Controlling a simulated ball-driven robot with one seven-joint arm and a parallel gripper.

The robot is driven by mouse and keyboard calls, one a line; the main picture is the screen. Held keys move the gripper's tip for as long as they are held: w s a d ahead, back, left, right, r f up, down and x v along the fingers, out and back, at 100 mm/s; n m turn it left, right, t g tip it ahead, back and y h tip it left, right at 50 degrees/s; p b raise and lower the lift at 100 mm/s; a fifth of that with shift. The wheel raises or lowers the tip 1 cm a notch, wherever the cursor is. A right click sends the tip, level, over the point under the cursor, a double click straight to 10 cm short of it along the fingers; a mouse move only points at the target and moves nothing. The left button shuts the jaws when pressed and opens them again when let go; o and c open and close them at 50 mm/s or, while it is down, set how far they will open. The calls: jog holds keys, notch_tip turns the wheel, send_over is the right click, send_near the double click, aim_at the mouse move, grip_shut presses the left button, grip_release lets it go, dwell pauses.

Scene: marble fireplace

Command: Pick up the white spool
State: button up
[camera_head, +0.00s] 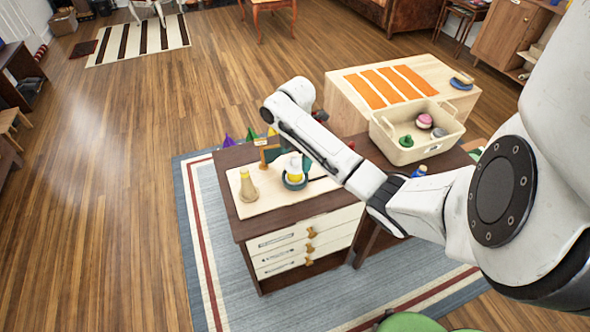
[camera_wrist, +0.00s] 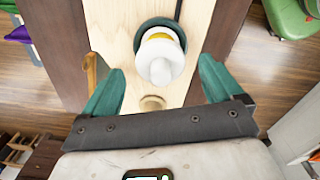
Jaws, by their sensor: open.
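The spool also shows in the head view (camera_head: 296,166) on the dresser top. My gripper (camera_wrist: 161,66) is open, its two teal fingers to the left and right of the spool. Space shows between each finger and the spool, and nothing is held. In the head view I cannot clearly make out the fingers.
A tan bottle-shaped piece (camera_head: 247,187) stands on the board's left end. An orange-brown wooden piece (camera_head: 269,153) is behind. A thin dark rod lies right of the dish. A cream bin (camera_head: 400,155) with several items stands at right. Open floor lies to the left.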

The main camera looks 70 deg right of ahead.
jog(key=shift+f, duration=1.1)
jog(key=c, duration=1.2)
